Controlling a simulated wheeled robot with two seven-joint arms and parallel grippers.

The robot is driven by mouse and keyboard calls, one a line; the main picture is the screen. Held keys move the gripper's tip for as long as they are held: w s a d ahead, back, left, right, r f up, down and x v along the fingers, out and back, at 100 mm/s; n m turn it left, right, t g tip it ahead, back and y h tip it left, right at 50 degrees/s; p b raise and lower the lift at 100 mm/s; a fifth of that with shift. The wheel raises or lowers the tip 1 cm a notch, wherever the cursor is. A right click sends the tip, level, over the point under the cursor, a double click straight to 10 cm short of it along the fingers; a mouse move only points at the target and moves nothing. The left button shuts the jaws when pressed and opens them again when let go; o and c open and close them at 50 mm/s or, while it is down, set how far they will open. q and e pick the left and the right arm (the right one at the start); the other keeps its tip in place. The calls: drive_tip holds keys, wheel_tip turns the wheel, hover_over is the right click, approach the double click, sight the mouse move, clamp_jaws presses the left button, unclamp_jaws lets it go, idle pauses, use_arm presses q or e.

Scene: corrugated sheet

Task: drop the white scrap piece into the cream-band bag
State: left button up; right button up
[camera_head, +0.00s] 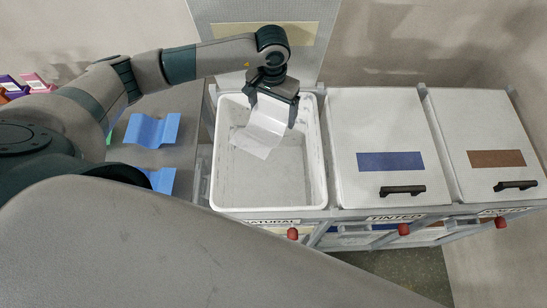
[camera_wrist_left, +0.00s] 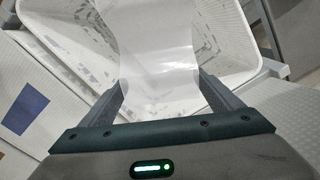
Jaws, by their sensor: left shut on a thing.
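The white scrap piece (camera_head: 262,133) is a bent, corrugated sheet. My left gripper (camera_head: 271,112) is shut on its upper end and holds it over the open white bin (camera_head: 220,190), with the sheet hanging down. The bin stands under a raised lid with a cream band (camera_head: 266,34), and its front label reads NATURAL. In the left wrist view, the white scrap piece (camera_wrist_left: 158,55) spans between the fingers of the left gripper (camera_wrist_left: 160,98), with the bin's inner walls (camera_wrist_left: 75,30) around it. My right gripper is not in view.
Two closed bins stand to the right: one lid has a blue band (camera_head: 390,161), the other a brown band (camera_head: 496,158); both have black handles. Blue corrugated pieces (camera_head: 152,131) lie on the grey table at left. Red knobs (camera_head: 292,233) show along the bins' front.

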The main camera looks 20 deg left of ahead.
use_arm(q)
drive_tip(key=shift+s, duration=0.1)
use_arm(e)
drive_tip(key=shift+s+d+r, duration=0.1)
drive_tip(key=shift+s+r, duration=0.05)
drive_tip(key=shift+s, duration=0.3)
use_arm(q)
drive_tip(key=shift+f+b, duration=0.5)
drive_tip(key=shift+f, duration=2.45)
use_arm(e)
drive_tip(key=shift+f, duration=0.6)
use_arm(q)
drive_tip(key=o, duration=0.9)
drive_tip(key=shift+o, duration=0.2)
drive_tip(key=shift+r, duration=0.1)
wheel_tip(320, 180, up, 17)
drive_tip(key=b, duration=0.5)
drive_tip(key=shift+b, duration=0.35)
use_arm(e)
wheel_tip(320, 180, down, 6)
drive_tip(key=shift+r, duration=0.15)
